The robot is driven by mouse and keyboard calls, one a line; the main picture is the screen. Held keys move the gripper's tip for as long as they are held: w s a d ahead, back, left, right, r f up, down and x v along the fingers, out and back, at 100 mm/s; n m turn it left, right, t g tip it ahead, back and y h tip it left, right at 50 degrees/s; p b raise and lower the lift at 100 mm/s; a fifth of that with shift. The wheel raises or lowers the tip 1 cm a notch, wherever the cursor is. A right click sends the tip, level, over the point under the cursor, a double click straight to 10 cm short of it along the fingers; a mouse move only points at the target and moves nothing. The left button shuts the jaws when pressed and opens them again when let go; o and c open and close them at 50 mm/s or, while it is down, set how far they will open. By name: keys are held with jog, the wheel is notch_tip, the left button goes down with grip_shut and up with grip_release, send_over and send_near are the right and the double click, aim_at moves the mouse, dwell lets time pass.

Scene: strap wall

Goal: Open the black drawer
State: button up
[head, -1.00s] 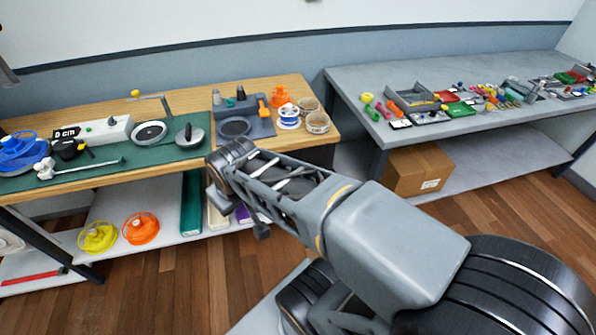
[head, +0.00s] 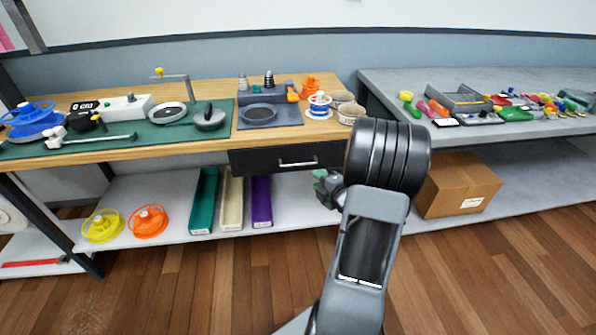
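The black drawer (head: 262,162) is set under the front edge of the wooden workbench, right of its middle. Its front looks flush with the bench, so it appears shut. A silver bar handle (head: 298,163) lies across its front. The right end of the drawer front is hidden behind my arm. My gripper (head: 326,186) seems to show partly just below and right of the drawer, left of my arm's dark joint. It is small and mostly hidden, so I cannot tell whether its fingers are open or shut. It appears apart from the handle.
The workbench (head: 180,151) holds a green mat with tools, a grey tray and small pots. The lower shelf (head: 180,225) carries yellow and orange spools and coloured long bins. A cardboard box (head: 458,187) sits under the right table. The wooden floor in front is clear.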

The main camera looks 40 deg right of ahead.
aim_at(298, 165)
jog(key=x, duration=1.3)
jog(key=shift+w, duration=0.2)
jog(key=shift+c, duration=0.4)
grip_shut()
